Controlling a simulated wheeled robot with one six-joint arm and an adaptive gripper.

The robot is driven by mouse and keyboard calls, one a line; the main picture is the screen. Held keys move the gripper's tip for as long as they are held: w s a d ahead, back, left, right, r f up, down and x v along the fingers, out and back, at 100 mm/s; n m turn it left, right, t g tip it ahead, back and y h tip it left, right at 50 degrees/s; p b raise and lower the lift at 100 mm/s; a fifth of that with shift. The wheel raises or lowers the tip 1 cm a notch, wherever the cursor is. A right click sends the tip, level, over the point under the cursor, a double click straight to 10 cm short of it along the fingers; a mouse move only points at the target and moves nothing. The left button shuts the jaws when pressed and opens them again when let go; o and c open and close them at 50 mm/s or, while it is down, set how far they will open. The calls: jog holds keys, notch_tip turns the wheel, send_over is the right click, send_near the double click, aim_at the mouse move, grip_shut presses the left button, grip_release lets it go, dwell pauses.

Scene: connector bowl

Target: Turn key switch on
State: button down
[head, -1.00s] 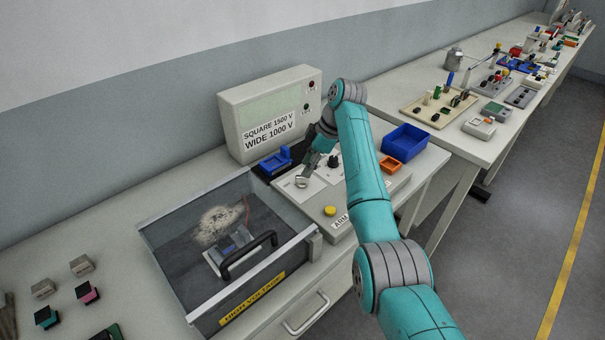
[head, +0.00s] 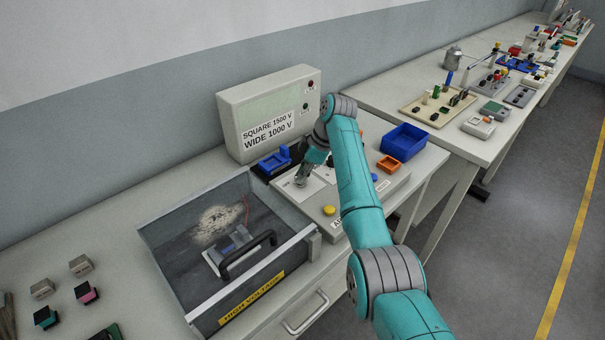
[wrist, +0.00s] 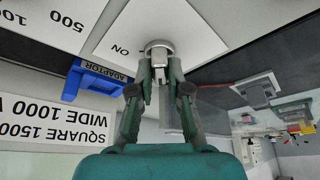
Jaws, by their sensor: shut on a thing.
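The key switch (wrist: 158,45) is a round silver collar on a white plate, with "ON" printed beside it, in the wrist view. A small metal key piece sticks out of it between my fingertips. My gripper (wrist: 160,72) is shut on this key, one finger on each side. In the head view my gripper (head: 301,181) points down at the white plate (head: 283,184) on the grey control panel, and its fingers mostly hide the switch. I cannot tell the key's exact turn angle.
A blue adaptor holder (head: 275,160) sits just behind the switch, before the labelled voltage unit (head: 268,112). A yellow button (head: 329,210) is in front.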

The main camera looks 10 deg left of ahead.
jog(key=shift+m, duration=0.4)
jog(key=m+t, duration=0.1)
jog(key=m, duration=0.2)
jog(key=shift+s+m+t, duration=0.15)
jog(key=shift+m+t, duration=0.25)
jog(key=m, duration=0.2)
jog(key=m+t+h, duration=0.1)
jog(key=m, duration=0.1)
jog(key=shift+a+t, duration=0.1)
jog(key=shift+t, duration=0.2)
jog(key=m+t+h, duration=0.1)
jog(key=m, duration=0.4)
jog(key=shift+s, duration=0.1)
jog(key=m+h, duration=0.2)
jog(key=m, duration=0.2)
jog(key=shift+a+t, duration=0.1)
jog(key=shift+t, duration=0.2)
jog(key=shift+m, duration=0.3)
jog(key=c, duration=1.1)
grip_release()
